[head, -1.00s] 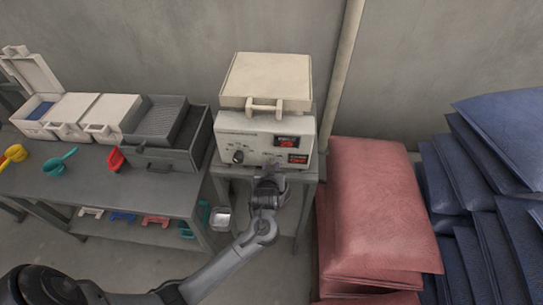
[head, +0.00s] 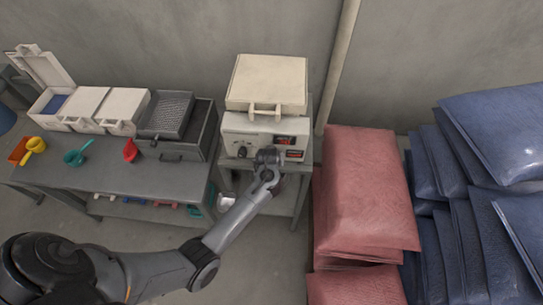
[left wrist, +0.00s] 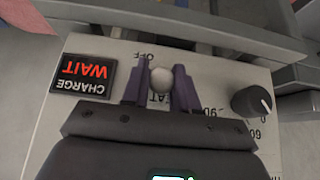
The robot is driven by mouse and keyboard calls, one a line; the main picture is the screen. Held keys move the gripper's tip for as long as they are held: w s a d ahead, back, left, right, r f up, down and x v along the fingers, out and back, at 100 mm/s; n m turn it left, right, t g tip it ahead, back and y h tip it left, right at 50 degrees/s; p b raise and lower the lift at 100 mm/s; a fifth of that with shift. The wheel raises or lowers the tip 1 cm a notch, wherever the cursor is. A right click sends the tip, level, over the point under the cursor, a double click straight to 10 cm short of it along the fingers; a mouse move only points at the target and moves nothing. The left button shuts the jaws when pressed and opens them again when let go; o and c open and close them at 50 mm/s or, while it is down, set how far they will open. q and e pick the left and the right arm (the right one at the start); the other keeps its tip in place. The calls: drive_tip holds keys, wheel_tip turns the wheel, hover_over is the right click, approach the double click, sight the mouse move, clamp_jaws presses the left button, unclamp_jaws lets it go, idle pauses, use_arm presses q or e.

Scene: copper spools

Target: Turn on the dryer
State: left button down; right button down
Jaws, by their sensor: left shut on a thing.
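The dryer (head: 233,130) is a pale box with a control panel and a closed cream lid (head: 267,84) with a handle. It stands on a small grey stand. My left gripper (head: 268,156) is at the lower front of its panel. In the left wrist view, the gripper's two purple fingers (left wrist: 161,88) are shut on a small round pale switch (left wrist: 161,76) below an upside-down "OFF" mark. The lettering beside the switch is partly hidden by the fingers. A black dial (left wrist: 252,102) and a lit "CHARGE WAIT" display (left wrist: 84,75) flank it. My right gripper is not in view.
A grey table (head: 120,180) at the left holds white boxes, a dark grey drawer unit (head: 190,140) and coloured scoops. Red sacks (head: 365,190) stand close to the right of the dryer, with blue sacks (head: 500,130) beyond. A pipe (head: 338,75) runs up the wall behind.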

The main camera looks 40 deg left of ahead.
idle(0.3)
use_arm(q)
drive_tip(key=c, duration=0.9)
unclamp_jaws()
drive_tip(key=shift+c, duration=0.2)
drive_tip(key=p+v, duration=0.2)
drive_tip(key=v, duration=0.8)
drive_tip(key=shift+s+r+p, duration=0.15)
drive_tip(key=shift+r+p, duration=0.15)
drive_tip(key=shift+p, duration=0.05)
drive_tip(key=shift+d, duration=0.15)
